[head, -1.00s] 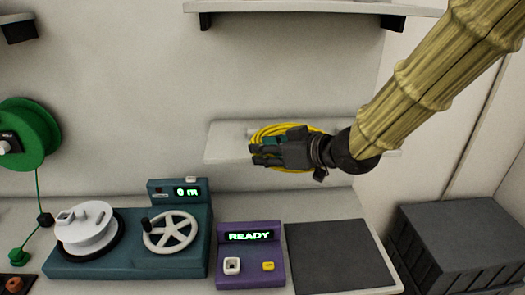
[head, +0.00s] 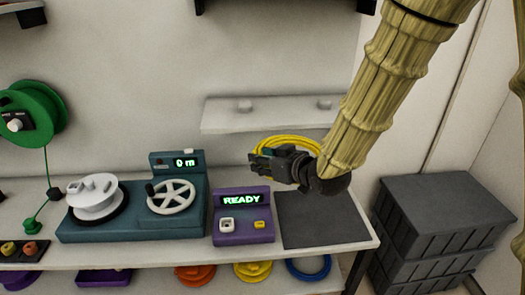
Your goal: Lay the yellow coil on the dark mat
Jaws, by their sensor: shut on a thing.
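The yellow coil (head: 292,140) is a loop of cable, seen in the head view just behind and above my gripper. My gripper (head: 258,163) is shut on the coil and holds it in the air, in front of and below the wall shelf. The gripper hides the coil's lower part. The dark mat (head: 315,222) is a flat dark grey rectangle at the right end of the bench, below and partly behind my gripper. Its visible surface is empty.
A purple box (head: 243,232) reading READY stands left of the mat. Left of it is a teal winding machine (head: 130,222) with a white handwheel. The wall shelf (head: 222,115) has two pegs. Dark crates (head: 440,215) stand right of the bench. Colored coils lie below.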

